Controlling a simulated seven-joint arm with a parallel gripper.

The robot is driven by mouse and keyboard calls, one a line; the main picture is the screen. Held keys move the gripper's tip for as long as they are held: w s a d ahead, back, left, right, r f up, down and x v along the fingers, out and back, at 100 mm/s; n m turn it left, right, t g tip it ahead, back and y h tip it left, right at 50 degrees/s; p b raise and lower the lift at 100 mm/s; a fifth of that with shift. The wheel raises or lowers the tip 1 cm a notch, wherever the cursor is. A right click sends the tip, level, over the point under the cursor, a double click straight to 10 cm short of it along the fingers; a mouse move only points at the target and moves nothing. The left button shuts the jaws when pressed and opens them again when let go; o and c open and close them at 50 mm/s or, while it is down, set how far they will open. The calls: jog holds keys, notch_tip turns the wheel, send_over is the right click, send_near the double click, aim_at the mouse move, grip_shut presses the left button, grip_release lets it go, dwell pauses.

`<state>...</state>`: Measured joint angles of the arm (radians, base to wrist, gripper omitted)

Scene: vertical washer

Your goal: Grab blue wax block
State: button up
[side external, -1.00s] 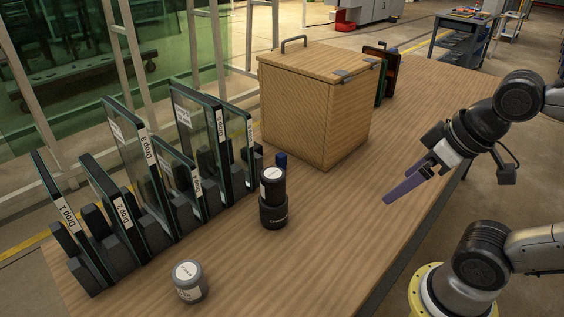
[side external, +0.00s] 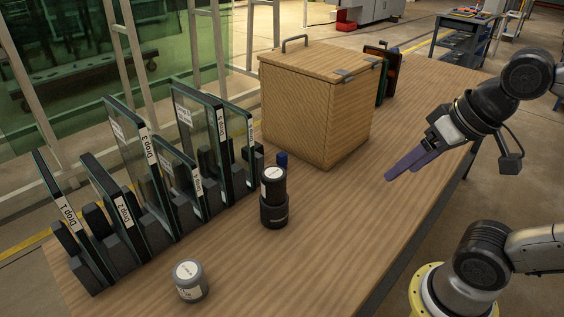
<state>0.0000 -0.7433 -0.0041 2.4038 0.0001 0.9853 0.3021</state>
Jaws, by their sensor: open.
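A small blue block (side external: 282,159) shows just behind the black cylinder, near the front corner of the wooden box. Its lower part is hidden by the cylinder, and I cannot tell what it rests on. My gripper (side external: 402,172) has long purple fingers and is open and empty. It hangs above the right edge of the table, to the right of the blue block and well apart from it, with its fingers pointing left and down.
A black cylinder (side external: 274,198) with a white label on top stands in front of the blue block. A grey jar (side external: 190,281) stands at the front. Labelled glass panels (side external: 145,163) line the left. A wooden box (side external: 316,107) stands behind. The table's right side (side external: 350,215) is clear.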

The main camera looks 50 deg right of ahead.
jog(key=w+d+r+m, duration=0.2)
jog(key=w+r+m, duration=0.6)
jog(key=w+r, duration=0.55)
jog(key=m+g, duration=0.5)
jog(key=m, duration=0.3)
send_over(282, 154)
notch_tip(282, 154, down, 23)
jog(key=shift+g, duration=0.4)
notch_tip(282, 154, down, 12)
jog(key=shift+s+d+f, duration=0.1)
jog(key=shift+s+d, duration=0.05)
jog(key=shift+a+f, duration=0.2)
jog(key=shift+f, duration=3)
grip_shut()
